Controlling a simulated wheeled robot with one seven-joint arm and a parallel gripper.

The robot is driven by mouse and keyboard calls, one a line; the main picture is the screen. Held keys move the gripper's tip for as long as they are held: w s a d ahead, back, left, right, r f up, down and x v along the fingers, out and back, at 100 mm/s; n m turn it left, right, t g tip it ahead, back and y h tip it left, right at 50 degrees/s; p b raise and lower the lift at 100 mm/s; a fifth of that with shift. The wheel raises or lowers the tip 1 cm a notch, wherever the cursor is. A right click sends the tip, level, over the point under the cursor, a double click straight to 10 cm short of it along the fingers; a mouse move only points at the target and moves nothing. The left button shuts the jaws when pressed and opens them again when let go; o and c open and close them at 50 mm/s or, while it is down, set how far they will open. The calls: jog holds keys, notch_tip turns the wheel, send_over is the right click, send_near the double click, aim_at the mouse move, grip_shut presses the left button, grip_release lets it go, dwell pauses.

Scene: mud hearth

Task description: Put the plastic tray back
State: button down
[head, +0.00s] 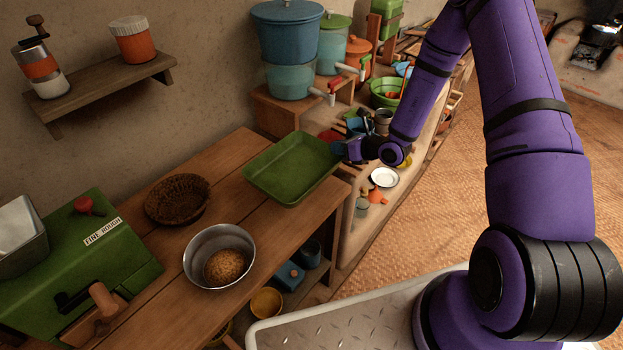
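The green plastic tray (288,172) is a shallow rectangle with a raised rim, at the right end of the wooden table. It looks empty and roughly level. Whether it rests on the wood or is slightly above it is not clear. My gripper (339,149) is at the tray's right rim, its fingertips close to or touching the edge. The fingers are small and partly hidden by my wrist, so their opening and any hold on the rim cannot be made out.
A woven basket (177,199) and a metal bowl (219,248) with brown contents stand left of the tray. A green machine (85,262) stands at far left. Blue containers (287,42) stand behind. A white plate (384,177) and small items lie beyond my gripper.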

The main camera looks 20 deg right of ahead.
notch_tip(320, 180, down, 4)
jog(key=shift+w+f, duration=0.1)
jog(key=shift+f, duration=2.15)
jog(key=c, duration=1.3)
grip_release()
jog(key=shift+f, duration=0.1)
jog(key=shift+c, duration=0.2)
